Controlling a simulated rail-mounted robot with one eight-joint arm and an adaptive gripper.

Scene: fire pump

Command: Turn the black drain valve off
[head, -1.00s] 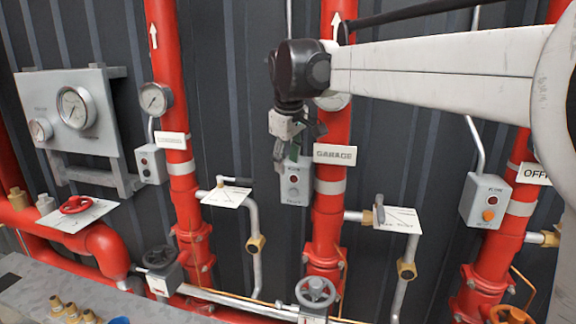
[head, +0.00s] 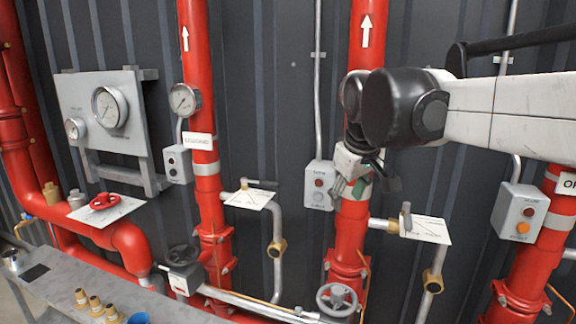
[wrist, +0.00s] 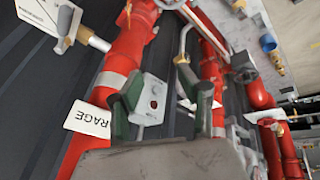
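A black handwheel valve (head: 182,256) sits low on the piping near the foot of the middle-left red pipe, with a small label on its body. In the wrist view a small dark wheel shape (wrist: 243,68) at the upper right may be the same valve. My gripper (head: 360,182) is above and to the right of the valve in the head view, in front of the red garage pipe and well apart from the valve. In the wrist view my gripper (wrist: 165,108) has its two fingers spread, with nothing held between them.
A grey handwheel (head: 337,299) stands at the foot of the garage pipe. Grey switch boxes (head: 318,185), lever valves with white cards (head: 248,197) and a gauge panel (head: 135,110) line the wall. A grey bench (head: 70,285) with brass fittings (head: 95,305) is at lower left.

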